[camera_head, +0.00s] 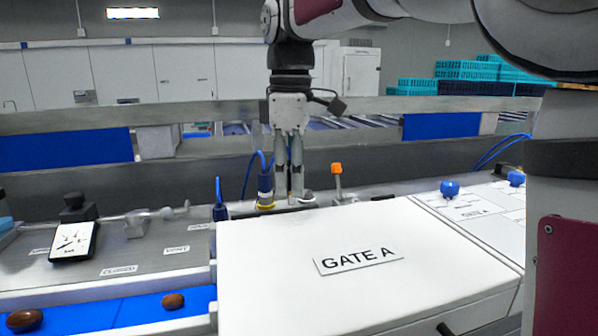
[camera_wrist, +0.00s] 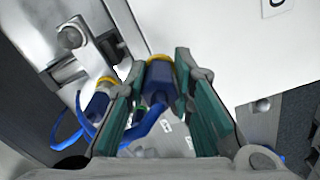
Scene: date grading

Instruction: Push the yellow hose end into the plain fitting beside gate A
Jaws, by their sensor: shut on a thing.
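My gripper (camera_head: 290,192) points down behind the white GATE A cover (camera_head: 375,285). In the wrist view its green-padded fingers (camera_wrist: 160,100) are shut on a blue hose end with a yellow collar (camera_wrist: 160,72). In the head view the fingers mostly hide this hose end. A pale round fitting (camera_head: 304,199) shows low beside the fingertips. I cannot tell whether the held end touches it or is inside it. A second blue connector with a yellow ring (camera_head: 265,188) stands upright just left of my gripper; it also shows in the wrist view (camera_wrist: 98,100).
An orange-tipped lever (camera_head: 337,172) stands just right of my gripper. Another blue hose connector (camera_head: 220,208) is farther left. A dial gauge (camera_head: 73,240) sits on the left panel. Blue knobs (camera_head: 450,188) are at right. Brown dates (camera_head: 25,320) lie on the blue belt.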

